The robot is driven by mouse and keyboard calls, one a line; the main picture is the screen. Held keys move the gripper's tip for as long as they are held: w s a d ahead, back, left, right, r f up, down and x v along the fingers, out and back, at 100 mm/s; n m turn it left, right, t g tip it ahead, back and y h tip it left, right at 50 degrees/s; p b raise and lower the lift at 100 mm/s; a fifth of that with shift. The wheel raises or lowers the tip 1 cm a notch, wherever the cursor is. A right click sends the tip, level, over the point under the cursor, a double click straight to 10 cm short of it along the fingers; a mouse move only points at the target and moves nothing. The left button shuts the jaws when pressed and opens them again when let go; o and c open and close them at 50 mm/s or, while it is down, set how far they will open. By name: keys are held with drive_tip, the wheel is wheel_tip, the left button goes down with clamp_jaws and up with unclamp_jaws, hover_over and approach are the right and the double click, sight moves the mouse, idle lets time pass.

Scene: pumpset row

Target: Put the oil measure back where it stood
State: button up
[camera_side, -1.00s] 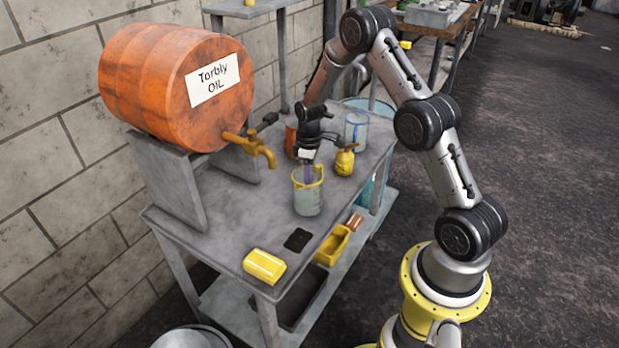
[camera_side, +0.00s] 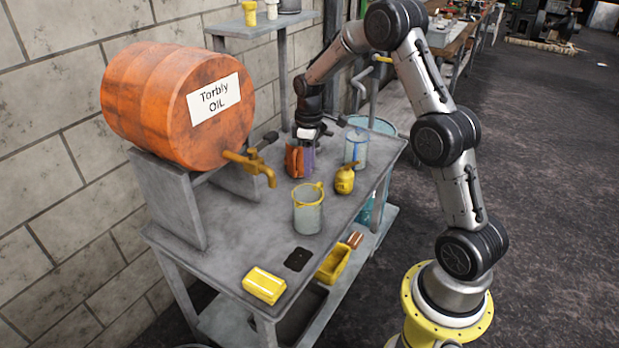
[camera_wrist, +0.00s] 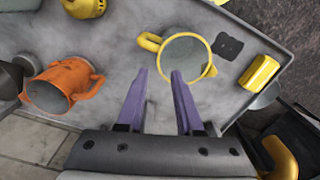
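A clear jug with a yellow rim and handle (camera_side: 307,212), which looks like the oil measure, stands upright on the grey bench in front of the tap. It also shows in the wrist view (camera_wrist: 186,55), handle to the left. A dark square patch (camera_side: 298,259) lies on the bench just in front of it, bare. My gripper (camera_wrist: 158,76) is open and empty, its purple fingers pointing towards the jug but apart from it. In the side view my gripper (camera_side: 308,150) is behind the jug, by the orange jug (camera_side: 292,160).
A yellow oil can (camera_side: 345,181) and a blue-handled clear jug (camera_side: 356,148) stand right of my gripper. A yellow block (camera_side: 264,285) lies near the bench's front edge. The orange drum (camera_side: 165,100) with its brass tap (camera_side: 250,164) is at left.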

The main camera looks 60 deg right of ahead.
drive_tip(key=shift+r, duration=0.4)
drive_tip(key=s+a+r+m+t, duration=0.1)
drive_tip(key=s+a+r, duration=0.4)
drive_tip(key=a+r, duration=0.15)
drive_tip(key=s+a+r+m+t, duration=0.1)
drive_tip(key=s+a+r+t, duration=0.1)
drive_tip(key=s+a+r, duration=0.45)
drive_tip(key=s+a+r+t, duration=0.1)
drive_tip(key=s+a+r, duration=0.1)
drive_tip(key=s, duration=0.5)
drive_tip(key=s+a+r+m+t, duration=0.1)
drive_tip(key=s+a, duration=0.2)
drive_tip(key=s, duration=0.4)
drive_tip(key=shift+a+r+m+t, duration=0.2)
drive_tip(key=shift+r+m+t, duration=0.1)
drive_tip(key=shift+r, duration=0.05)
drive_tip(key=shift+s, duration=0.1)
